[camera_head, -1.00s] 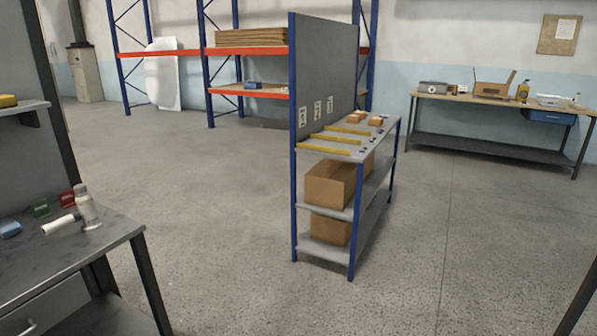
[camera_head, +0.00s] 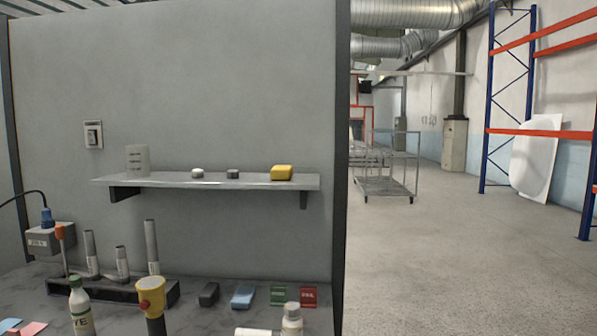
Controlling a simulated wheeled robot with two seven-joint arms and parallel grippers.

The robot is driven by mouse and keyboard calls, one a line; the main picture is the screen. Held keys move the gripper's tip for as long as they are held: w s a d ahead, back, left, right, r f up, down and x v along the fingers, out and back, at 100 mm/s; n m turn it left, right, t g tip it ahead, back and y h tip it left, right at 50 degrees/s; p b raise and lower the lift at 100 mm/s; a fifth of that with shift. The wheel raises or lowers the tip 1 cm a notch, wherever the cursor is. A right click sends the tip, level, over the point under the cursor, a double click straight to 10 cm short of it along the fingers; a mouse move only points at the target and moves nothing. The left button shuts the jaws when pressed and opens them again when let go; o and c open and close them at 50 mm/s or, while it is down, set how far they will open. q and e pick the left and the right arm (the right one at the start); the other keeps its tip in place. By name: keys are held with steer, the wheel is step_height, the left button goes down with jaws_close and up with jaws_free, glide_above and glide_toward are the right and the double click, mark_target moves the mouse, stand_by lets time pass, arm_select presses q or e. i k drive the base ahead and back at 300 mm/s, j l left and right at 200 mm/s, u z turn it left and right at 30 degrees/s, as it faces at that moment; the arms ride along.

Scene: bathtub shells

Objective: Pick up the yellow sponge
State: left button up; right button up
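The yellow sponge (camera_head: 281,173) looks like a small rounded yellow block. It lies near the right end of a grey wall shelf (camera_head: 215,183), above the workbench. Neither of my grippers shows in the head view, so I cannot see their state.
The shelf also holds a white-grey cup (camera_head: 138,160) and two small round items. On the workbench (camera_head: 210,300) below stand a bottle (camera_head: 80,305), a yellow-headed tool (camera_head: 152,295), grey tubes, a blue block (camera_head: 243,297) and a white bottle (camera_head: 292,318). Open floor (camera_head: 430,250) lies right.

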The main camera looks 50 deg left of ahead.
mark_target(279, 173)
steer(key=i+u, duration=0.35)
steer(key=i+l+u, duration=0.2)
steer(key=i+u, duration=0.2)
steer(key=i+l+u, duration=0.35)
steer(key=i+j, duration=0.05)
